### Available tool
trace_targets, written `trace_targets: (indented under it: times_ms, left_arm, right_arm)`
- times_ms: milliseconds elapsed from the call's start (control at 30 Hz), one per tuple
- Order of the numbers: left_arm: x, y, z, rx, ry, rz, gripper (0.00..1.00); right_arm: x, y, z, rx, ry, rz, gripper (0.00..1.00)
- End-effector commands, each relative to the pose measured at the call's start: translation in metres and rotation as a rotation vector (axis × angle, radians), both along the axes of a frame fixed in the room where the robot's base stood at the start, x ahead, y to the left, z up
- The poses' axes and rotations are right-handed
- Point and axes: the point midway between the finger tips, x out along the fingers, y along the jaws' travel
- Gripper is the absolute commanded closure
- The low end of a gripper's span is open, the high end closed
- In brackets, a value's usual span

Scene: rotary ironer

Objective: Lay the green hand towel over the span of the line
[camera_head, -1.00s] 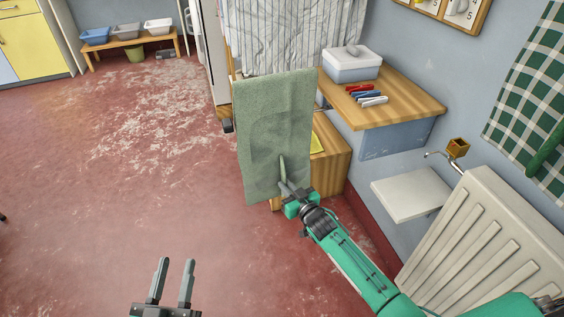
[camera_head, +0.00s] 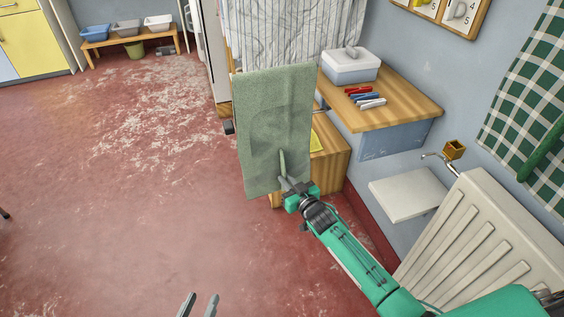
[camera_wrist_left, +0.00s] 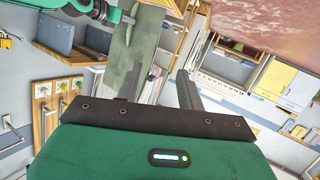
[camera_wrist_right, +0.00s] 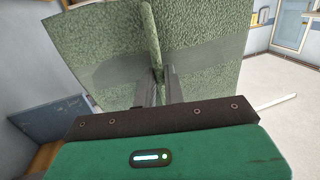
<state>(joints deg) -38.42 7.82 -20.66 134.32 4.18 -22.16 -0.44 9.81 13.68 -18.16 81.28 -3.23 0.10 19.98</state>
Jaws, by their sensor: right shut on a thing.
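The green hand towel (camera_head: 275,110) hangs spread and nearly flat in the head view, its top edge in front of a striped cloth. My right gripper (camera_head: 284,182) is shut on a pinched fold near the towel's lower part. The right wrist view shows the fold between its fingers (camera_wrist_right: 155,72), with the towel (camera_wrist_right: 95,40) spreading to both sides. My left gripper (camera_head: 201,299) is at the bottom edge of the head view, open and apart from the towel. Its spread, empty fingers show in the left wrist view (camera_wrist_left: 156,62). I cannot make out the line; the towel may hide it.
The striped cloth (camera_head: 285,35) hangs behind the towel. To the right are a wooden shelf (camera_head: 405,100) with a white-lidded box (camera_head: 350,65) and colored pegs, a small white ledge (camera_head: 405,192) and a radiator (camera_head: 480,235). The red floor (camera_head: 120,190) at left is open.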

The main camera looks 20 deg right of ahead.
Motion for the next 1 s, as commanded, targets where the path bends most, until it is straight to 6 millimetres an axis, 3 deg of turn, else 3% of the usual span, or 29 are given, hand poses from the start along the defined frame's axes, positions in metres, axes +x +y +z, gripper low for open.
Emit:
trace_targets:
  times_ms: [133, 467, 1000]
  left_arm:
    - [-0.010, -0.001, -0.011, 0.021, 0.077, -0.016, 0.62]
    - [-0.013, 0.031, -0.013, 0.156, 0.286, 0.002, 0.62]
    - [-0.037, 0.079, -0.011, 0.307, 0.584, 0.047, 0.62]
  right_arm:
    - [0.000, 0.001, 0.008, 0.000, -0.005, 0.002, 1.00]
    - [0.000, 0.001, 0.029, 0.001, -0.006, 0.002, 1.00]
    - [0.000, 0.001, 0.054, 0.001, -0.006, 0.002, 1.00]
